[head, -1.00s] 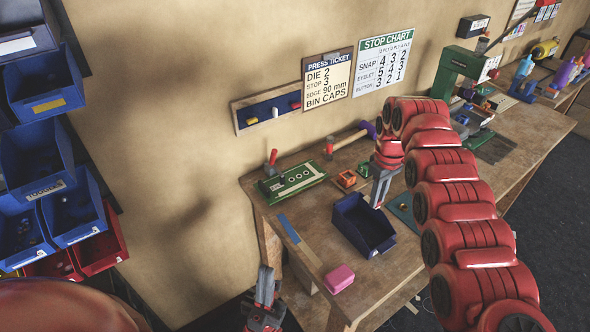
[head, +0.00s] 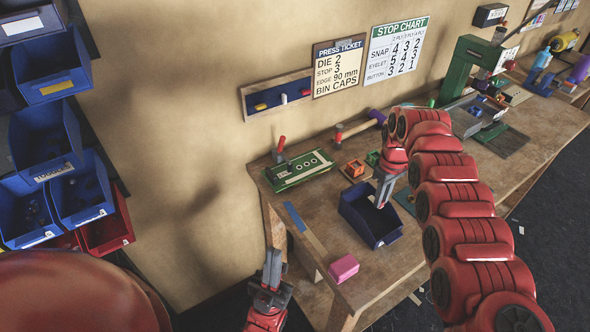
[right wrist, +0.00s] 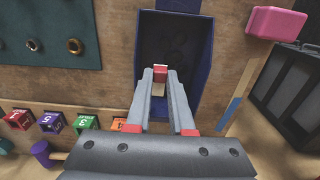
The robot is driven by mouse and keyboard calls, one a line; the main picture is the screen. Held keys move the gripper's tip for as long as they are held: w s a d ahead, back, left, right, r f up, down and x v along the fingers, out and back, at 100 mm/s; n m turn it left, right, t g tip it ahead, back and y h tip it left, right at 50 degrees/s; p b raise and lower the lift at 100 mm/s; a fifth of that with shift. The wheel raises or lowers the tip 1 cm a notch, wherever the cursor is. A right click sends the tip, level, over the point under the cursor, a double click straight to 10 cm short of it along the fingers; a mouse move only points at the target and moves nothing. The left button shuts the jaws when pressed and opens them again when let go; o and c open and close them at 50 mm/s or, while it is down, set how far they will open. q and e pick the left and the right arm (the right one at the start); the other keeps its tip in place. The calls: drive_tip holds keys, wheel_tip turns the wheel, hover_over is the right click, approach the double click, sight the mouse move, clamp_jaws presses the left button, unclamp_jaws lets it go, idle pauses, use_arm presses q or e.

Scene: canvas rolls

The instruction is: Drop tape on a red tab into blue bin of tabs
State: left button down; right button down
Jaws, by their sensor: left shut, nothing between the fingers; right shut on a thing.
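A blue bin (head: 384,241) stands on the workbench; it also shows in the right wrist view (right wrist: 203,72), where its inside is dark and its contents are hard to make out. My right gripper (head: 380,203) points down over the bin's back part. In the right wrist view my right gripper (right wrist: 160,76) is shut on a small red tab (right wrist: 160,70). A pale beige patch, possibly the tape, shows just below the red between the fingers. My left gripper (head: 272,270) is shut and empty, off the bench's front left end.
A pink box (head: 344,268) lies near the bench's front edge, beside a blue-and-tan strip (head: 304,227). A green die plate (head: 300,172) and small coloured blocks (head: 355,169) lie behind the bin. Blue and red bins hang on the left wall rack.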

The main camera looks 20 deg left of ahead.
drive_tip(key=c, duration=0.7)
unclamp_jaws()
drive_tip(key=shift+r, duration=0.1)
drive_tip(key=shift+w+r+b, duration=0.1)
drive_tip(key=shift+r+b, duration=0.2)
drive_tip(key=shift+r, duration=0.05)
wheel_tip(320, 180, up, 6)
drive_tip(key=shift+a+f+b, duration=0.15)
drive_tip(key=shift+f+b, duration=0.1)
drive_tip(key=shift+b, duration=0.75)
wheel_tip(320, 180, up, 11)
drive_tip(key=p, duration=1)
